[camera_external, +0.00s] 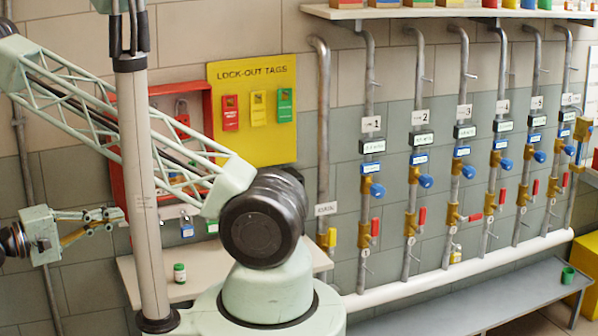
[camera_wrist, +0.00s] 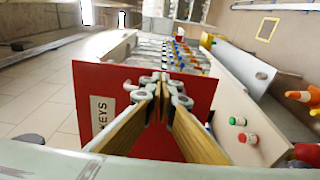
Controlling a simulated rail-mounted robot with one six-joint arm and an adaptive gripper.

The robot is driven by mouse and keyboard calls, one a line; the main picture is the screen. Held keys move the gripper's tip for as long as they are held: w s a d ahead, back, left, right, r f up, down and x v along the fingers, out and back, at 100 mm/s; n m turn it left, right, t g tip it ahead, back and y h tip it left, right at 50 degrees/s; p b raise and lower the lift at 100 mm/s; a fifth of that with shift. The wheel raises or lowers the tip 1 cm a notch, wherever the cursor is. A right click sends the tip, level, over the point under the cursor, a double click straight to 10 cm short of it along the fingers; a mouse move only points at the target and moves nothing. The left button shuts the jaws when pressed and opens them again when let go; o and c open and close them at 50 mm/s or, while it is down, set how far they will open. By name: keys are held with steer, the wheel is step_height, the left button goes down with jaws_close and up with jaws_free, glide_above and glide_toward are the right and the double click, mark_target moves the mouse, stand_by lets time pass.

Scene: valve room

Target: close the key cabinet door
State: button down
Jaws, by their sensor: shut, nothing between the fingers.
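The red key cabinet (camera_external: 208,120) is on the wall at left in the external view. Its interior is exposed, with padlocks in it, and my arm and a pale post cover much of it. In the wrist view a red door panel (camera_wrist: 95,78) with a white KEYS label (camera_wrist: 102,112) stands in front of my gripper (camera_wrist: 163,78), swung out from the wall. My gripper (camera_external: 120,213) is shut and empty, at the left side of the cabinet in the external view. Its fingertips overlap the panel in the wrist view; I cannot tell whether they touch it.
A yellow lock-out tags board (camera_external: 250,145) hangs right of the cabinet. A pale shelf (camera_external: 150,290) below holds a green-capped jar (camera_external: 180,273). Valve pipes (camera_external: 420,180) line the wall at right. Open floor (camera_wrist: 40,90) shows left in the wrist view.

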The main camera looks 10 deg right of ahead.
steer(key=p+x, duration=0.1)
steer(key=x, duration=0.5)
steer(key=shift+d, duration=0.35)
steer(key=shift+w+d, duration=0.15)
steer(key=shift+w, duration=0.05)
